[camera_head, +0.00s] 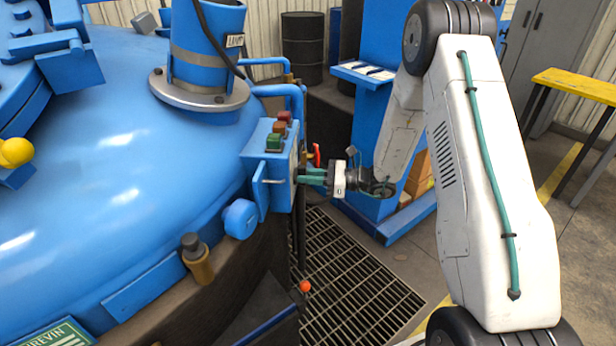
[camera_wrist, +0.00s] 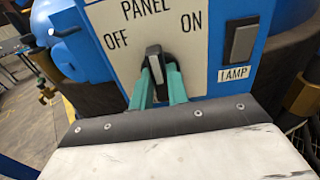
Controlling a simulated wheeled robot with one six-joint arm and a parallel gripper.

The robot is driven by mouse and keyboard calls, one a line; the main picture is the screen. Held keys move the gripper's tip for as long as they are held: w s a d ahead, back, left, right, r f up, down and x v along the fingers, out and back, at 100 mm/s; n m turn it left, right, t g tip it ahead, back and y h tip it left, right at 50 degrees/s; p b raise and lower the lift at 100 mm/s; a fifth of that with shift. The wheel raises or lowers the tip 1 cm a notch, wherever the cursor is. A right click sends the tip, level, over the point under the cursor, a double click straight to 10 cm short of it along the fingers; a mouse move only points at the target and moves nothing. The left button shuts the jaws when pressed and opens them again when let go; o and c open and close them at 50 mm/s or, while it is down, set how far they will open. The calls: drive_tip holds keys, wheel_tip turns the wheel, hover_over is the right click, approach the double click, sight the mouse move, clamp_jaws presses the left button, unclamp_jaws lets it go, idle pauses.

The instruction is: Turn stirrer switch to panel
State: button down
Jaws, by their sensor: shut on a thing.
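The stirrer switch (camera_wrist: 154,56) is a dark knob with a pale top on a white plate in the wrist view. The plate (camera_wrist: 101,14) carries the words OFF at left, PANEL above and ON at right. The knob stands nearly upright, its upper end towards the word PANEL. My gripper (camera_wrist: 158,75) has its two green fingers closed on the knob, one on each side. In the head view my gripper (camera_head: 303,176) reaches the right face of the blue control box (camera_head: 255,165). The switch itself is hidden there.
A LAMP rocker switch (camera_wrist: 241,42) sits close right of the knob. Green, orange and red buttons (camera_head: 279,130) top the box. A red lever (camera_head: 317,155) is just behind my fingers. The blue furnace lid (camera_head: 110,170) fills the left; a floor grate (camera_head: 345,275) lies below.

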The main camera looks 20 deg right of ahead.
idle(0.4)
drive_tip(key=c, duration=1.4)
unclamp_jaws()
drive_tip(key=shift+o, duration=0.2)
drive_tip(key=v, duration=0.7)
drive_tip(key=shift+s+d, duration=0.25)
drive_tip(key=shift+d, duration=0.1)
